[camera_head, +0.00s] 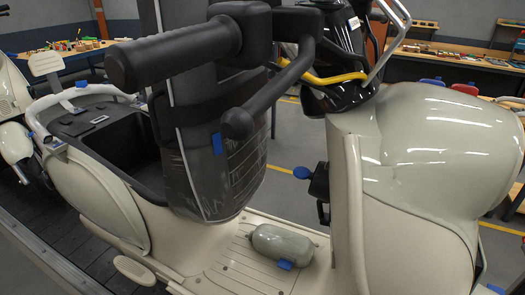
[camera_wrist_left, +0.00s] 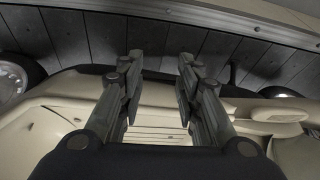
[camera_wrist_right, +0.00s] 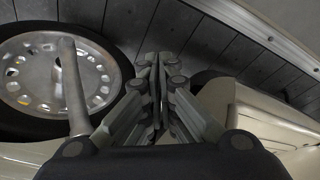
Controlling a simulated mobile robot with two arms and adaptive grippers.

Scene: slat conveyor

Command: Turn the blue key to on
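The blue key (camera_head: 303,172) sticks out to the left of a black lock housing (camera_head: 320,183) on the cream scooter's front panel (camera_head: 347,210) in the head view. Its exact turn position is too small to tell. Neither gripper shows in the head view. My left gripper (camera_wrist_left: 160,62) is open and empty in the left wrist view, above the scooter's cream bodywork and the dark slats. My right gripper (camera_wrist_right: 157,62) has its fingers together with nothing between them in the right wrist view, near a wheel. The key is in neither wrist view.
A black handlebar grip (camera_head: 175,52) and lever (camera_head: 265,100) cross the near upper part of the head view. A grey canister (camera_head: 281,244) lies on the footboard (camera_head: 230,275). Dark slats (camera_wrist_left: 200,45) run beside the scooter. Workbenches (camera_head: 455,62) stand behind.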

